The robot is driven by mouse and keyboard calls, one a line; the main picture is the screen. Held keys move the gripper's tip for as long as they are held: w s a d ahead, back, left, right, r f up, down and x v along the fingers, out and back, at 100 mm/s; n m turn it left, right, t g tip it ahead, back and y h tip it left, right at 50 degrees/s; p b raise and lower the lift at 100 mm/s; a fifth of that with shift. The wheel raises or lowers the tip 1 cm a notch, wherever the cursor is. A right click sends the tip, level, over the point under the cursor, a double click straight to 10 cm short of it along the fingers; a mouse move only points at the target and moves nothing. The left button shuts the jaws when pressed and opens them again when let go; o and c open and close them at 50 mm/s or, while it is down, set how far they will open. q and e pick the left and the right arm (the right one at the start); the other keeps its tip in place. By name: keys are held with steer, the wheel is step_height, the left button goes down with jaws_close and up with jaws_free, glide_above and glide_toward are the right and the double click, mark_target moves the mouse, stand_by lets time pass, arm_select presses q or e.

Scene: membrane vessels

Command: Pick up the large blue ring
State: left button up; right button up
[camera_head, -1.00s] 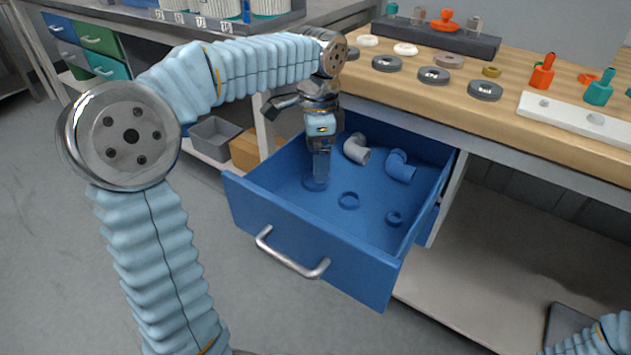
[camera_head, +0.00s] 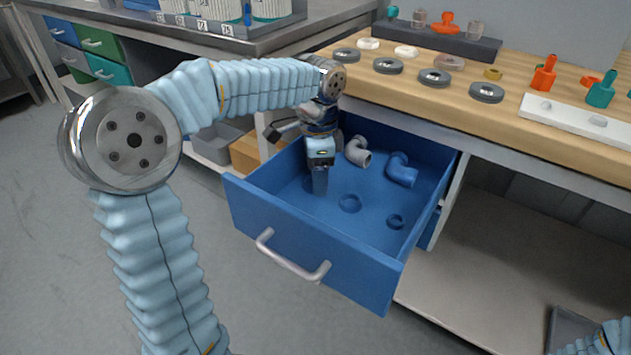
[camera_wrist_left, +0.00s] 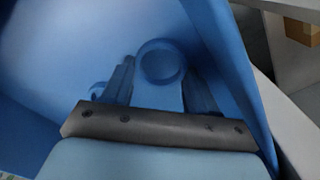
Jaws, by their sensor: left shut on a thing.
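The gripper is shut on the ring, low over the drawer floor. I cannot tell whether the ring touches the floor. My right gripper is out of view; only part of that arm shows at the bottom right.
The wooden bench top (camera_head: 510,70) above carries several grey discs and coloured parts.

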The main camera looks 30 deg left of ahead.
arm_select(q)
steer(key=shift+r, duration=0.3)
step_height(320, 180, up, 2)
steer(key=shift+r+p, duration=0.1)
steer(key=shift+p, duration=0.2)
steer(key=s+d+r+p, duration=0.2)
steer(key=s+d+r, duration=0.2)
steer(key=r, duration=0.3)
steer(key=s+d+r+p, duration=0.2)
steer(key=s+d+r, duration=0.2)
steer(key=d+r, duration=0.3)
steer(key=shift+s+p, duration=0.3)
steer(key=shift+s, duration=0.05)
